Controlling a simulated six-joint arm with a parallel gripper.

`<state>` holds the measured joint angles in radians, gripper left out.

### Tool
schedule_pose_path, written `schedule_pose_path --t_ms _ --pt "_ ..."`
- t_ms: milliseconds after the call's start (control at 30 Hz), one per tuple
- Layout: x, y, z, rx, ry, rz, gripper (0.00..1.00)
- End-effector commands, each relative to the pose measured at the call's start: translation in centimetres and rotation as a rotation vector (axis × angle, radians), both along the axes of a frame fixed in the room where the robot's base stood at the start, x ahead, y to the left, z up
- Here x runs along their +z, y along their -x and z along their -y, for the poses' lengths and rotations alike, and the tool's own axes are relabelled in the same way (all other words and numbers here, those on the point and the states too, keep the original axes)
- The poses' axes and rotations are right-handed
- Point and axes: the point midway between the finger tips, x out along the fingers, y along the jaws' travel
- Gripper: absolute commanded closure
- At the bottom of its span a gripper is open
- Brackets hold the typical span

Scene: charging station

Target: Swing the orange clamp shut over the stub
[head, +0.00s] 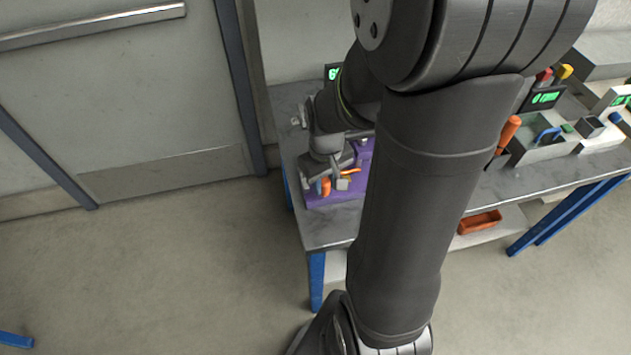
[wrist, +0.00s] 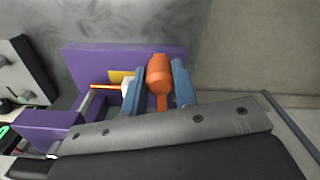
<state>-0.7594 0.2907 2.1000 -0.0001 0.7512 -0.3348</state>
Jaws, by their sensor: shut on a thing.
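The orange clamp (wrist: 159,74) shows in the wrist view as a rounded orange handle with a thinner stem below it. My gripper (wrist: 158,84) has its blue fingers on either side of this handle and is shut on it. In the head view my gripper (head: 327,184) is low over the purple fixture (head: 358,156), with a bit of orange showing at the fingers. The purple fixture also fills the left middle of the wrist view (wrist: 75,61). A thin orange bar (wrist: 104,87) lies left of the fingers. I cannot make out the stub clearly; my gripper hides part of the fixture.
The fixture stands near the left end of the grey bench (head: 324,237). Grey trays with coloured tools and a green-lit display (head: 545,98) are at the right. An orange bin (head: 480,222) sits on the lower shelf. Open floor lies left of the bench.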

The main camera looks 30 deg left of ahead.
Motion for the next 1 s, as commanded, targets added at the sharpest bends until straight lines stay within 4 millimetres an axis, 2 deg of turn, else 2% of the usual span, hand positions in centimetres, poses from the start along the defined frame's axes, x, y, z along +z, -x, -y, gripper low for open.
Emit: schedule_pose_path --t_ms 267,700,733,800,833,1000 --pt "0.1 -0.74 0.44 0.07 -0.002 0.002 1.0" --pt "0.11 -0.84 0.47 0.078 -0.002 0.002 1.0" --pt "0.11 -0.83 0.46 0.078 -0.002 0.002 0.68" --pt "0.1 -0.83 0.47 0.078 -0.002 0.002 0.54" --pt "0.09 -0.81 0.48 0.078 -0.002 0.002 0.52" --pt "0.05 -0.79 0.51 0.078 0.0 0.001 0.52"
